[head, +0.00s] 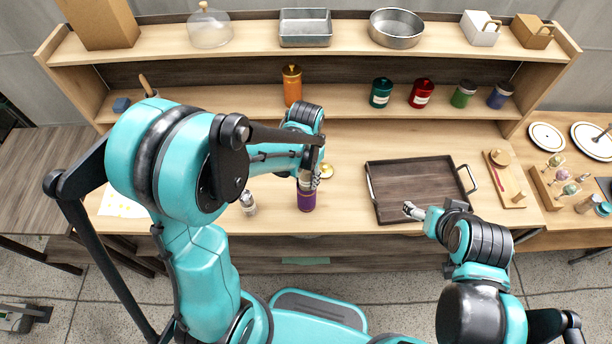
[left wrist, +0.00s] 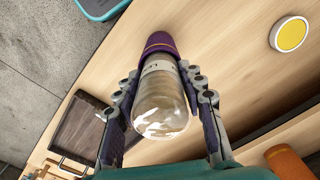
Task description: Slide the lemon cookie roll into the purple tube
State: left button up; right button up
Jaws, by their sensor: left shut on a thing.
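The purple tube (head: 307,202) stands upright near the table's front edge, left of the dark tray. My left gripper (head: 309,180) is directly above it, shut on a clear-wrapped pale roll. In the left wrist view the roll (left wrist: 160,108) lies between the two fingers (left wrist: 160,112). Its far end, with a light band, meets the mouth of the purple tube (left wrist: 159,44) and looks roughly in line with it. I cannot tell how deep it sits inside. My right gripper (head: 413,211) is at the tray's front edge; its finger opening is unclear.
The dark tray (head: 385,216) is at right. An orange tube (head: 291,88) and several colored jars stand on the shelf behind.

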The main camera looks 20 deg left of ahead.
pick_arm(q)
jog(key=shift+f+b, duration=0.55)
jog(key=shift+f, duration=0.15)
jog(key=o, duration=0.9)
notch_tip(320, 180, up, 12)
jog(key=shift+r, duration=0.1)
